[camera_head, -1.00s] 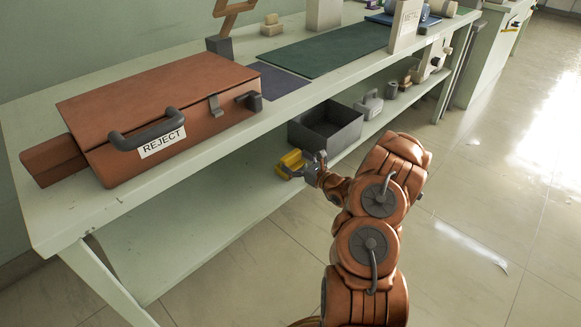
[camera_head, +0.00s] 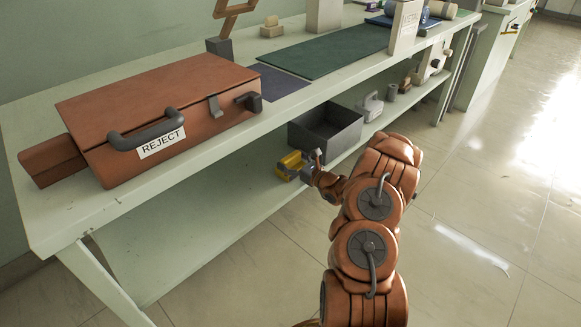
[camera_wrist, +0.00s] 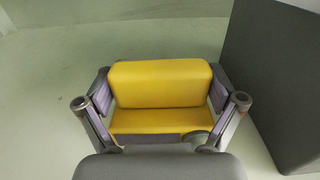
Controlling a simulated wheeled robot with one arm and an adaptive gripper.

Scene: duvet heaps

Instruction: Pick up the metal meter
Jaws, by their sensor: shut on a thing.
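The metal meter (camera_head: 289,166) appears as a small yellow stepped body on the lower shelf, in front of a dark open bin. In the wrist view the yellow meter (camera_wrist: 160,85) fills the middle, with a grey round part at its lower right. My gripper (camera_head: 303,168) is at the meter's right side in the head view. In the wrist view my gripper (camera_wrist: 160,108) has one finger on each side of the meter and is shut on it. The meter's underside is hidden, so I cannot tell if it is clear of the shelf.
The dark bin (camera_head: 327,131) stands close behind the meter; a dark wall (camera_wrist: 275,85) shows at right in the wrist view. The bench top (camera_head: 215,148) overhangs the shelf and carries a brown REJECT case (camera_head: 165,115). The shelf's left part (camera_head: 190,235) is clear.

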